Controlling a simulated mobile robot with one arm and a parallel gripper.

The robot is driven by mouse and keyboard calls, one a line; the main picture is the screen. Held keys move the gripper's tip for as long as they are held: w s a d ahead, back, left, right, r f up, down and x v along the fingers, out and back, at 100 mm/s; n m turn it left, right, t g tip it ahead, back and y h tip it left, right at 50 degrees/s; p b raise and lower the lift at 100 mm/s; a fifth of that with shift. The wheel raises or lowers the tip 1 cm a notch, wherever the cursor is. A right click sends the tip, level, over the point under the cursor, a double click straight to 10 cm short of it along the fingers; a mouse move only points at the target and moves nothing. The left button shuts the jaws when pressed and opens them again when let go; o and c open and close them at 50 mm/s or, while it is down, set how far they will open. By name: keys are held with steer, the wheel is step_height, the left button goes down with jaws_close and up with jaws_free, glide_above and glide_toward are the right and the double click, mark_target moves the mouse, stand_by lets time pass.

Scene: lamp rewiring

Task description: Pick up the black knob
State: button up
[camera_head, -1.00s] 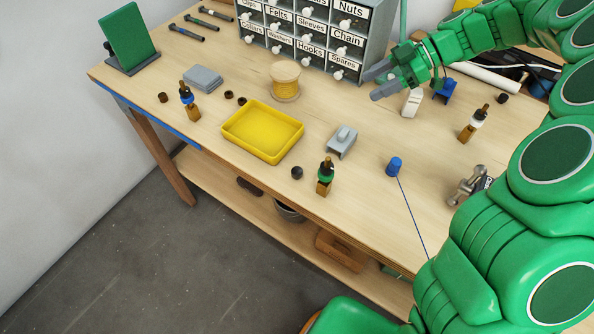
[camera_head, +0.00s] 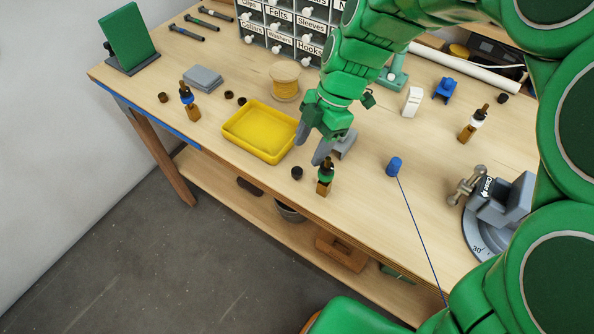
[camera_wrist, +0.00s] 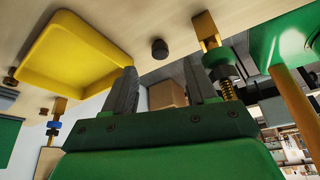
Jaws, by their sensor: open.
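The black knob (camera_head: 297,172) is a small dark cylinder on the bench, right of the yellow tray's near corner. In the wrist view the knob (camera_wrist: 159,48) shows beyond my fingertips, roughly centred between them. My gripper (camera_head: 309,152) is open and empty, pointing down above and just behind the knob, apart from it. In the wrist view its two fingers (camera_wrist: 163,72) stand wide apart with nothing between them.
A green-collared lamp socket (camera_head: 325,177) stands close right of the knob. The yellow tray (camera_head: 240,145) is to the left. A grey block (camera_head: 345,144) sits partly hidden behind my gripper. A blue cylinder (camera_head: 394,167) with a cord stands further right. Another small dark piece (camera_head: 502,98) lies far right.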

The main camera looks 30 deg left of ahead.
mark_target(301, 168)
steer(key=shift+x, duration=3.3)
steer(key=shift+w+d, duration=0.1)
steer(key=shift+w, duration=0.1)
steer(key=shift+c, duration=0.3)
jaws_close()
